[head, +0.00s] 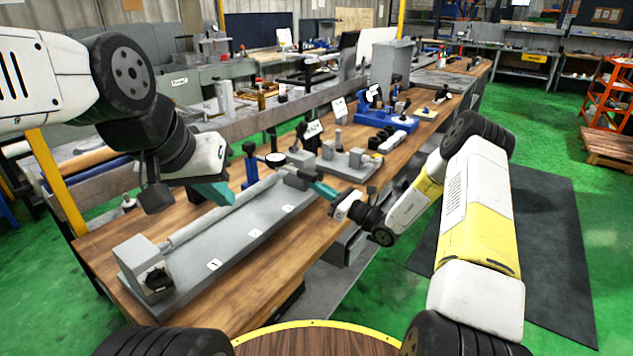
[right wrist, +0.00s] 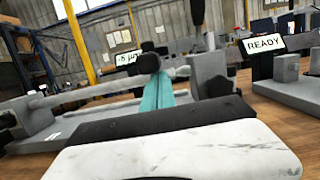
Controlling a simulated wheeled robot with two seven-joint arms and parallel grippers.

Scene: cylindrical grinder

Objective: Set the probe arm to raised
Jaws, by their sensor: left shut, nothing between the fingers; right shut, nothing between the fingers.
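A long grey bench fixture (head: 220,250) with a shaft (head: 220,212) along it lies on the wooden bench. A blue stand (head: 250,165) with a round dial (head: 275,160) stands behind the shaft; I cannot tell for sure which part is the probe arm. My right gripper (head: 322,188) has its teal fingers together at the fixture's far right end. In the right wrist view the fingers (right wrist: 159,92) are just below a dark rounded knob (right wrist: 147,63); contact is unclear.
A display (right wrist: 126,58) reading about -5 µm and a READY display (right wrist: 264,43) stand behind. A grey block fixture (head: 345,160) and a blue fixture (head: 388,118) sit farther along the bench. The bench's front strip is clear; a dark mat (head: 555,250) lies on the green floor.

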